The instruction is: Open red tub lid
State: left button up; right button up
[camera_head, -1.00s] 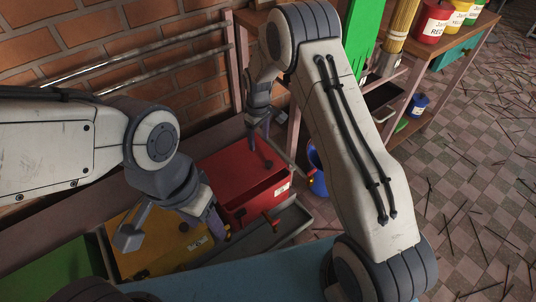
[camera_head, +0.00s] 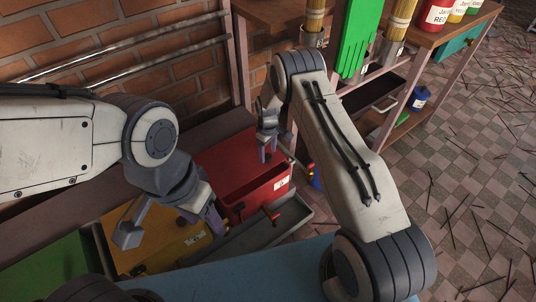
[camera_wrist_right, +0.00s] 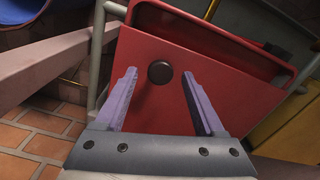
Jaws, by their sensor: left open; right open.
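The red tub (camera_head: 268,191) stands below my right arm, with a white label on its side. Its flat red lid (camera_head: 222,160) shows behind a raised red rim. In the right wrist view the lid (camera_wrist_right: 120,85) fills the middle and carries a round dark knob (camera_wrist_right: 159,72). My right gripper (camera_wrist_right: 159,72) is open, its two purple fingers on either side of the knob; I cannot tell whether they touch it. In the head view the right gripper (camera_head: 268,154) is over the lid's right part. My left gripper (camera_head: 214,218) hangs by the yellow tub, its fingers partly hidden.
A yellow tub (camera_head: 160,245) stands left of the red one, and a green surface (camera_head: 50,265) lies further left. A grey tray (camera_head: 285,222) is in front of the red tub. A wooden shelf (camera_head: 400,128) with jars stands behind right. A brick wall closes the back.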

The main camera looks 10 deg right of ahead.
jog(key=shift+f, duration=0.15)
grip_shut()
dwell(1.4)
